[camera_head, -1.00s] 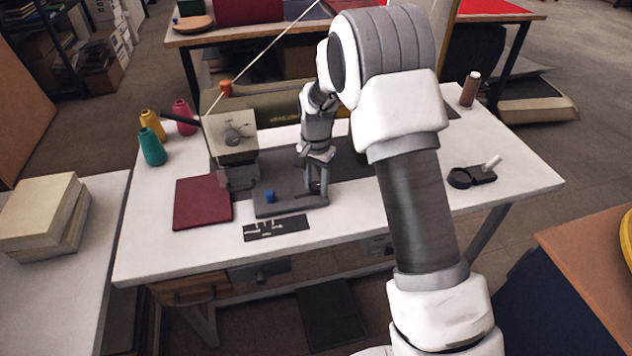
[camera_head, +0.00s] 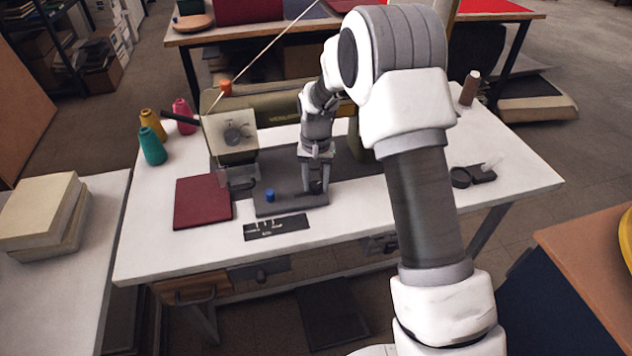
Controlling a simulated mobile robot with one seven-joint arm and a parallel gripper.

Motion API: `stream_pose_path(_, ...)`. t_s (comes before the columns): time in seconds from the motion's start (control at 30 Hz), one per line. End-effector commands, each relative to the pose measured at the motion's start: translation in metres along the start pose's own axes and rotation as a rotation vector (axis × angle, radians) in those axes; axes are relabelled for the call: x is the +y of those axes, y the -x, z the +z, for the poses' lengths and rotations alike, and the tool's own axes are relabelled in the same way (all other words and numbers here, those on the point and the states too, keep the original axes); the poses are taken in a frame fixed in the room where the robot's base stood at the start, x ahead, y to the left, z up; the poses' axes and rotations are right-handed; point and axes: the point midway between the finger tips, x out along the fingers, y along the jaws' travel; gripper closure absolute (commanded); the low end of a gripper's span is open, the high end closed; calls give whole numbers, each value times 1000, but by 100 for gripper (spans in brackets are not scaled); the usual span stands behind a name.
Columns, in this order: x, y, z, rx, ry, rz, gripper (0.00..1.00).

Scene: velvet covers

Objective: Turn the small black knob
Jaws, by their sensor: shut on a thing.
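The small black knob (camera_head: 316,187) sits on the right part of the grey base plate (camera_head: 290,207), near the front of the white sewing table. My gripper (camera_head: 314,189) points down over it, a finger on each side, shut on the knob. The fingers and the small size hide part of the knob, so its turn angle cannot be told. A blue knob (camera_head: 270,195) stands on the same plate to the left, apart from my gripper.
The sewing machine head (camera_head: 234,136) stands behind left. A dark red cloth square (camera_head: 203,202) and a black strip with metal parts (camera_head: 277,228) lie nearby. Thread spools (camera_head: 152,147) stand at far left. The white table (camera_head: 400,225) is bare at front right.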

Motion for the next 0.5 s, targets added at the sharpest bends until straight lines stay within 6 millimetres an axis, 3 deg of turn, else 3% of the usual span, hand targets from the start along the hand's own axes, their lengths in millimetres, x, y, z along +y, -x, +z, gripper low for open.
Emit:
stream_pose_path(0.17,0,1,0,2,-1,-1,100)
stream_pose_path(0.2,0,1,0,2,-1,-1,54)
stream_pose_path(0.37,0,1,0,1,-1,-1,26)
stream_pose_path(0.5,0,0,0,1,-1,0,26)
